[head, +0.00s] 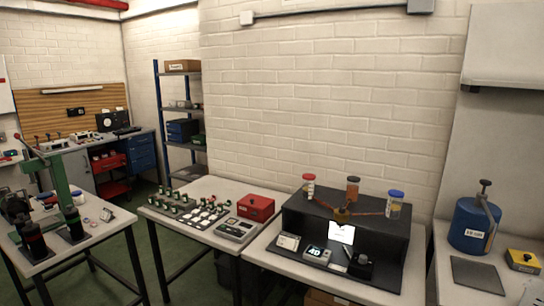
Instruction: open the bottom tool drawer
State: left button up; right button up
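A blue drawer unit (141,152) stands under the right end of the workbench at the back left, with its stacked fronts facing me. Its fronts look shut, though they are small at this distance. Its lowest part is near the floor. A red cart or cabinet (110,163) is just left of it. I cannot tell from its size which of these holds the tool drawers. Neither of my grippers is in view.
A table with a green press (60,180) stands at the left front. A middle table holds a red box (256,207). A black stand (370,234) and blue cylinder (472,225) are to the right. Green floor (128,238) shows between the left and middle tables.

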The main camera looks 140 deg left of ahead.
aim_at(144, 163)
jog(key=u, duration=5.5)
jog(key=i+j+u, duration=0.95)
jog(key=i+u, duration=0.15)
jog(key=i, duration=0.35)
jog(key=i+u, duration=0.35)
jog(key=i, duration=0.35)
jog(key=i+j, duration=0.1)
jog(key=i, duration=1.5)
jog(key=i+j+z, duration=0.1)
jog(key=i+z, duration=0.25)
jog(key=i, duration=1.25)
